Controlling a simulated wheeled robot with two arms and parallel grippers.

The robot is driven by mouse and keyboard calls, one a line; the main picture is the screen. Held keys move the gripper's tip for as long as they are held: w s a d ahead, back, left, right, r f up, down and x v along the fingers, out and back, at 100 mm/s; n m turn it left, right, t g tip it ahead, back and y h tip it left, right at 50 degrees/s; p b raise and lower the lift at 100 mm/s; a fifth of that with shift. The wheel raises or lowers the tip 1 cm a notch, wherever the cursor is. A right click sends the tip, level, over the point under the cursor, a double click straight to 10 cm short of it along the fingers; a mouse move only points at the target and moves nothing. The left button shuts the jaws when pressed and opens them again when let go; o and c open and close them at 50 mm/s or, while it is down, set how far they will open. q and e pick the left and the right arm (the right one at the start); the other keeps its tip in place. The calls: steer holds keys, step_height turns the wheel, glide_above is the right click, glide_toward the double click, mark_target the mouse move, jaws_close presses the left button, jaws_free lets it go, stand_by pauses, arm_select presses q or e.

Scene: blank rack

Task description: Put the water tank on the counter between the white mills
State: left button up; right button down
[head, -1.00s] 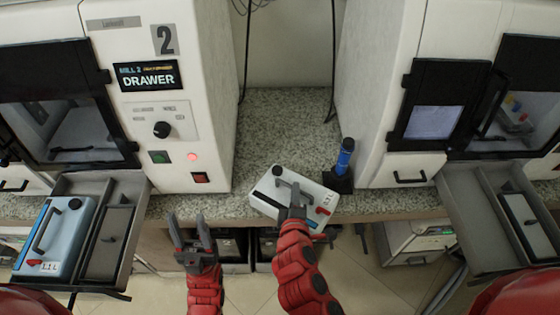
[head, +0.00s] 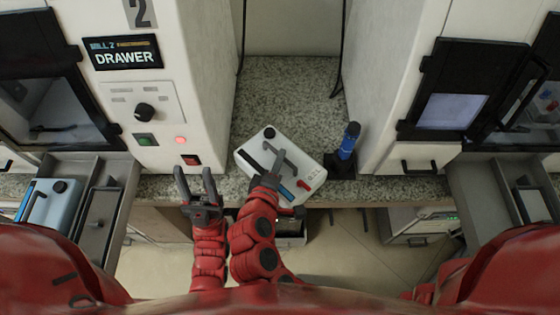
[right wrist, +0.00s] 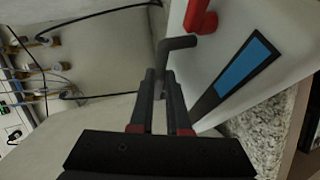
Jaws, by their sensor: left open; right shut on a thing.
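The white water tank (head: 253,153) has a black cap, a blue level strip, a red valve and a 0.2 L label. My right gripper (head: 269,176) is shut on its grey handle, and the right wrist view shows the handle (right wrist: 180,43) between the fingers (right wrist: 162,90). The tank is over the front of the speckled counter (head: 285,95), between the white mills, turned at an angle. I cannot tell whether its underside touches the counter. My left gripper (head: 197,183) is open and empty in front of the left mill (head: 195,65).
A blue bottle-like tool (head: 349,141) on a black base stands close to the tank's right, by the right mill (head: 385,60). Open drawers stick out at both sides; the left one holds a bluish tank (head: 50,205). The counter behind the tank is clear.

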mark_target(276, 130)
steer(key=w+p, duration=0.1)
steer(key=w, duration=0.7)
steer(key=w+a+f+p, duration=0.1)
steer(key=w, duration=0.3)
steer(key=shift+w+p, duration=0.1)
steer(key=shift+p, duration=0.2)
steer(key=shift+f+p, duration=0.4)
steer(key=shift+f, duration=1.4)
steer(key=c, duration=0.9)
jaws_free()
steer(key=p+v, duration=0.1)
steer(key=v, duration=1.1)
steer(key=shift+p, duration=0.4)
